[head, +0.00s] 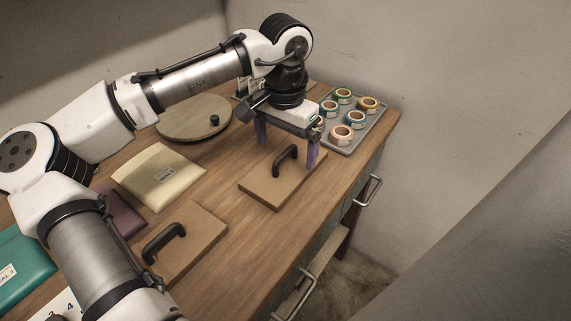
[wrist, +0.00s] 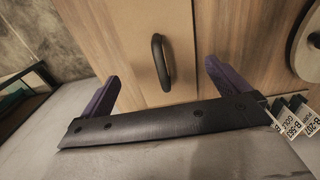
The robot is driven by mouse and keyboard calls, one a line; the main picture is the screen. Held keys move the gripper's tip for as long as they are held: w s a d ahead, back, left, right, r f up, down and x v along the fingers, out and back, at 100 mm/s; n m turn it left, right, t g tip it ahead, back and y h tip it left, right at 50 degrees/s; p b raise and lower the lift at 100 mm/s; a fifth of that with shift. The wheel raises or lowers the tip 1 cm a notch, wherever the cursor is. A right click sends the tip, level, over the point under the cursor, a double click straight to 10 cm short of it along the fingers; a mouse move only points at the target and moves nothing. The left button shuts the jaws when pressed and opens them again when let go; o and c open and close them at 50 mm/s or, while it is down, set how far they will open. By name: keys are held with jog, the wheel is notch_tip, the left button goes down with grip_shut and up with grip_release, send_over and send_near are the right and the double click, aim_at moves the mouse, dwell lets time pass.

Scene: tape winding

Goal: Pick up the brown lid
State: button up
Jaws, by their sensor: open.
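A flat brown lid (head: 266,188) with a black arched handle (head: 287,160) lies on the wooden table below my gripper (head: 287,157). My gripper is open, its purple fingers pointing down on either side of the handle with a wide gap. In the wrist view the lid (wrist: 125,45) and its handle (wrist: 160,62) show between the spread fingers (wrist: 161,75). Contact between fingers and lid cannot be told. A second brown lid (head: 195,242) with a like handle lies nearer, at the lower left, partly hidden by my arm.
A grey tray (head: 350,145) with several tape rolls stands at the back right. A round wooden board (head: 190,120) with a black knob lies behind. Cream (head: 160,175) and teal (head: 25,265) packets lie at left. Bare table (head: 240,245) shows between the lids.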

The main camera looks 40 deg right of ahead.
aim_at(284, 153)
jog(key=shift+w+f+p, duration=0.1)
jog(key=shift+f+p, duration=0.25)
jog(key=shift+f, duration=2.4)
jog(key=c, duration=0.7)
jog(key=shift+o, duration=0.2)
jog(key=shift+r, duration=0.15)
